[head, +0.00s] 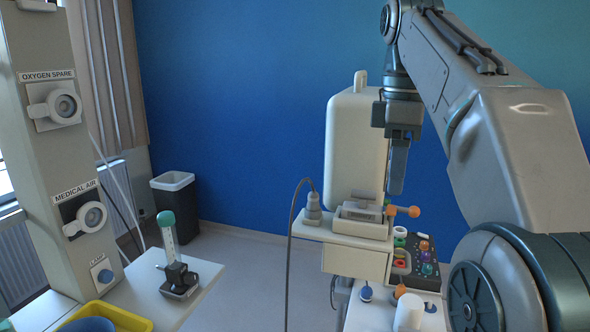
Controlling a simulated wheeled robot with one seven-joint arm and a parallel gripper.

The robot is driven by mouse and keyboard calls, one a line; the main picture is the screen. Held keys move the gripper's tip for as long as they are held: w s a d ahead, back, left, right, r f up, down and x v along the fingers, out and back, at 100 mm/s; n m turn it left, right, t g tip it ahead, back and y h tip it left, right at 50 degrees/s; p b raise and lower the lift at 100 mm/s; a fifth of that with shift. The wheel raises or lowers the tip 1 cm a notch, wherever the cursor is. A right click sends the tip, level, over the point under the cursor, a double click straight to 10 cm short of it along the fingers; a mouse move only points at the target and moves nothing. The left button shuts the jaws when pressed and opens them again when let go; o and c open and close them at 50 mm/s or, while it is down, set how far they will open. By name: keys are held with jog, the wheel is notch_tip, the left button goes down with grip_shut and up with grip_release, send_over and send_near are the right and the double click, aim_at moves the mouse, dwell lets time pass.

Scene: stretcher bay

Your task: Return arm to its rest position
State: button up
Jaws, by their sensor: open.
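My arm (524,150) comes in from the right and bends over at the top, with its end hanging down. My gripper (396,188) points straight down in front of the right side of a cream upright case (352,150). It is seen nearly edge-on, so the gap between the fingers is hard to see, and no object shows between them. The fingertips are above and a little behind or beside an orange knob (412,211); I cannot tell the exact distance. The arm hides part of the wall and the right side of the bay.
A cream shelf (345,239) carries a plug with a grey cable (312,208). Below are a dark tray of coloured pieces (425,262) and a white cup (409,312). At left stand a gas column (40,130), a green-topped flowmeter (169,245), a yellow tray (128,318) and a bin (175,205).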

jog(key=s+f+m+t, duration=0.1)
jog(key=s+f+m, duration=0.3)
jog(key=f, duration=0.6)
jog(key=s+f+m+t, duration=0.1)
jog(key=s+f+m, duration=0.4)
jog(key=f, duration=0.5)
jog(key=s+f+m+t, duration=0.1)
jog(key=s+f+m, duration=0.3)
jog(key=f, duration=0.6)
jog(key=shift+s+a+m, duration=0.3)
jog(key=shift+m, duration=0.3)
jog(key=shift+r, duration=0.1)
